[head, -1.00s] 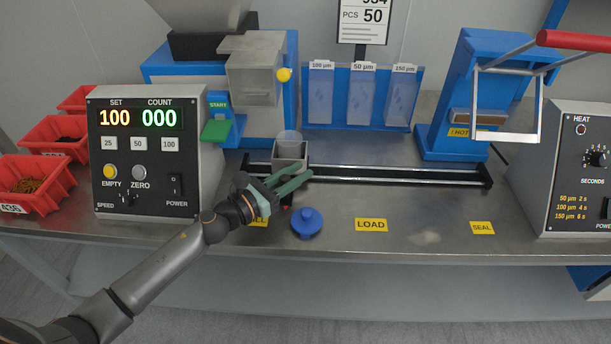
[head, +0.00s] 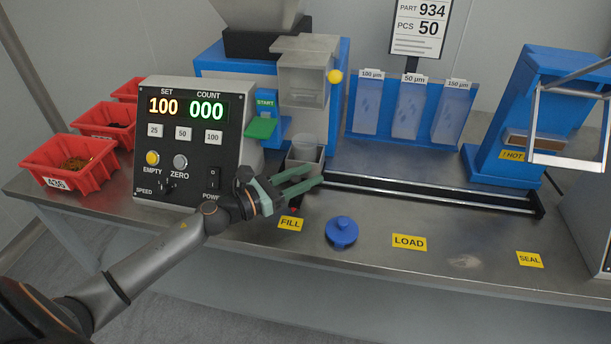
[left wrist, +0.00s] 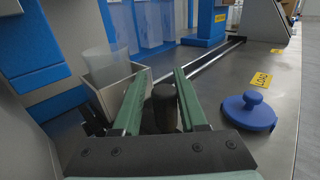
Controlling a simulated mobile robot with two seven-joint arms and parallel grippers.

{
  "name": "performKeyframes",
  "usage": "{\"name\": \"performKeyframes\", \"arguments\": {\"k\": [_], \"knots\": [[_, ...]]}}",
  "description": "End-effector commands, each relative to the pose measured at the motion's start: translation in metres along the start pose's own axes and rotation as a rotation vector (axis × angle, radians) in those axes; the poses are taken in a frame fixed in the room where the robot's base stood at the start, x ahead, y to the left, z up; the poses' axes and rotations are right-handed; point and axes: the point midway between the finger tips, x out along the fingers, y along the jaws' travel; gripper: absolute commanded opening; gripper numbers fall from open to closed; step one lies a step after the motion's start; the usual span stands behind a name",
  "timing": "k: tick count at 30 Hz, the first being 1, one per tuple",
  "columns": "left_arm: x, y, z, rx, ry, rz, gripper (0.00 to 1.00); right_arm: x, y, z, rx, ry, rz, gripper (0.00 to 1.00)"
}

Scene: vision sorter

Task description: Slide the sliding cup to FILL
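The sliding cup is a grey square holder (head: 304,172) with a clear cup (head: 304,149) in it. It stands at the left end of the rail (head: 430,191), below the grey chute and behind the FILL label (head: 290,223). It also shows left of my fingers in the left wrist view (left wrist: 115,88). My left gripper (head: 318,176) is open in front of the holder, fingers pointing right. A dark upright post (left wrist: 164,106), probably the cup's handle, stands between its fingers (left wrist: 158,90); contact is unclear. My right gripper is not in view.
A blue knobbed lid (head: 342,232) lies on the bench in front of the rail, near the LOAD label (head: 409,242). The counter box (head: 188,140) stands left of the gripper. The rail right of the cup is clear. The blue sealer (head: 520,120) stands behind its right end.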

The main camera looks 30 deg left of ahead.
Motion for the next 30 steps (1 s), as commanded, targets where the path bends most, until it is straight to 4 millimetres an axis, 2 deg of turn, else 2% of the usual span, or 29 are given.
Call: {"name": "performKeyframes", "arguments": {"k": [4,8,18,24,30], "knots": [[0.000,0.000,0.013,0.004,-0.001,0.000,0.42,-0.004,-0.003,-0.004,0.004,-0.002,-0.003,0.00],[-0.002,0.002,0.038,0.008,0.001,0.002,0.42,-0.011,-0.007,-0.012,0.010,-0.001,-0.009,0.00],[-0.034,-0.046,0.098,0.001,0.005,-0.003,0.42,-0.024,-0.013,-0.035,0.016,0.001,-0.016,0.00],[-0.058,-0.081,0.112,-0.003,0.005,-0.003,0.42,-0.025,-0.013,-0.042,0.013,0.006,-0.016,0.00],[-0.074,-0.104,0.124,-0.001,0.003,0.000,0.42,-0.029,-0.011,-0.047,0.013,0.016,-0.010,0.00]]}}
